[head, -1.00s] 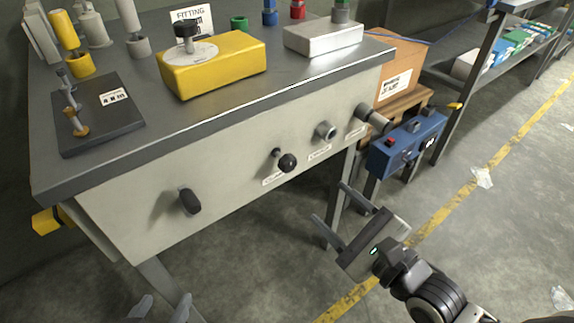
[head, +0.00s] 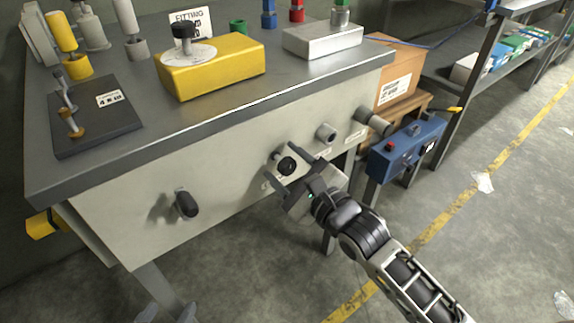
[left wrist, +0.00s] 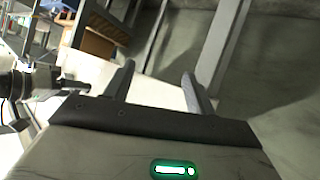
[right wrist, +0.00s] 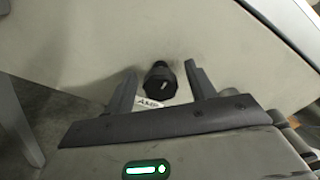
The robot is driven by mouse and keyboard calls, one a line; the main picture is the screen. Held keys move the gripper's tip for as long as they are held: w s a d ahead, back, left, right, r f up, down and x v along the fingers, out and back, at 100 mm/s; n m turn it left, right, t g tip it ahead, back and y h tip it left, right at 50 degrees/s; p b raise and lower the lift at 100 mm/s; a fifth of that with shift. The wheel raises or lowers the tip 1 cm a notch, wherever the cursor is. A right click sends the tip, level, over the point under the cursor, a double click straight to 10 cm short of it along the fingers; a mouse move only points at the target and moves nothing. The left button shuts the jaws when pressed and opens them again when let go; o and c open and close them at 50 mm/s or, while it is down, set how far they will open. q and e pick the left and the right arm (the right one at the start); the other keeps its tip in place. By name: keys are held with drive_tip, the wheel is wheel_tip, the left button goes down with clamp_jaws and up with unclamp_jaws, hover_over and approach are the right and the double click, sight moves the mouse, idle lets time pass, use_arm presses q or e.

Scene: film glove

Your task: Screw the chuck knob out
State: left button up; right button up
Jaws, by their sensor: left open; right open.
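Several knobs and stubs stick out of the bench's pale front panel (head: 235,178); I cannot tell from the labels which one is the chuck knob. A round black knob (head: 287,166) on a short stem sits mid-panel. It also shows in the right wrist view (right wrist: 160,84), above a label partly reading "AMP". My right gripper (head: 280,161) is open, its fingers on either side of this knob; I see gaps and no grip. A black oval knob (head: 187,204) is further left. My left gripper (head: 166,304) is open and empty, low at the bottom left.
A grey stub (head: 326,132) and a larger cylinder (head: 372,121) stick out to the right. A blue box with a red button (head: 405,146) hangs beyond. The bench top holds a yellow block (head: 212,68) and a dark plate (head: 98,122). Floor in front is open.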

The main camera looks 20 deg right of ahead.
drive_tip(key=c, duration=1)
drive_tip(key=shift+o, duration=0.2)
